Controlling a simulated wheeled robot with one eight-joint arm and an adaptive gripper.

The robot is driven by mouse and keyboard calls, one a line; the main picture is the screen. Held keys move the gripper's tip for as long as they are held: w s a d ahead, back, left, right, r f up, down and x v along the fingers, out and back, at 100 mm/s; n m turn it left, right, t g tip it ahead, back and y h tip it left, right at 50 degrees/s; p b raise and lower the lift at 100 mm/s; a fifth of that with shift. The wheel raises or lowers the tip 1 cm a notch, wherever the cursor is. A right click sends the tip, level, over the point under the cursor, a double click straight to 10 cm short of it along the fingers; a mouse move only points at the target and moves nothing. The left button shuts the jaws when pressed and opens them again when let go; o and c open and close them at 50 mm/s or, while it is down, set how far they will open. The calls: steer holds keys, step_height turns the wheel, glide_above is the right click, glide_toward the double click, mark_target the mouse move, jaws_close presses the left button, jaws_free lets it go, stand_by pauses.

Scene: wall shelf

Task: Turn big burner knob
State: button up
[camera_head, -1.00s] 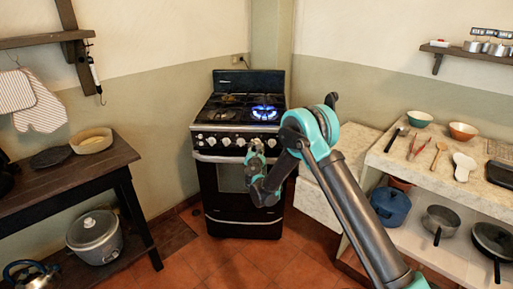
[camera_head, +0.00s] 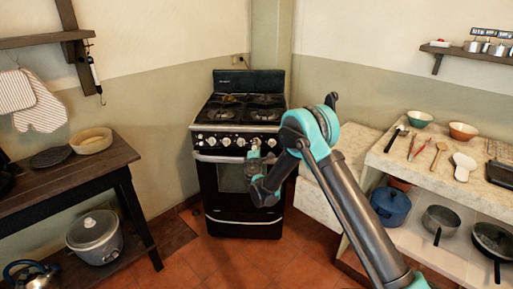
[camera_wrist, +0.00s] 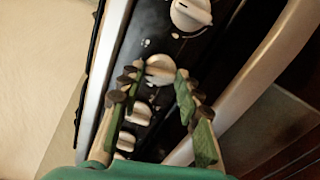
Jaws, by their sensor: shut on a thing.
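The black stove (camera_head: 208,180) stands in the corner, with a row of white knobs (camera_head: 226,141) along its front panel. My gripper (camera_head: 255,143) is at the right half of this row and covers part of it. In the wrist view, my gripper (camera_wrist: 160,72) has its two green-padded fingers on either side of a white burner knob (camera_wrist: 160,64) and is shut on it. Another knob (camera_wrist: 191,14) lies above it in that view, and more white knobs (camera_wrist: 138,113) lie below. No flame shows on the burners (camera_head: 265,113).
The oven door handle (camera_wrist: 268,65) runs close beside the knob panel. A wooden table (camera_head: 70,180) stands left, and a counter with shelves (camera_head: 420,180) stands right. Tiled floor (camera_head: 285,258) is open before the stove.

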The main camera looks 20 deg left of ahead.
steer(key=shift+m, duration=1.2)
steer(key=o, duration=1.2)
steer(key=shift+c, duration=0.2)
steer(key=shift+s, duration=0.1)
steer(key=v, duration=1.1)
steer(key=shift+s+d, duration=0.2)
steer(key=shift+s, duration=0.15)
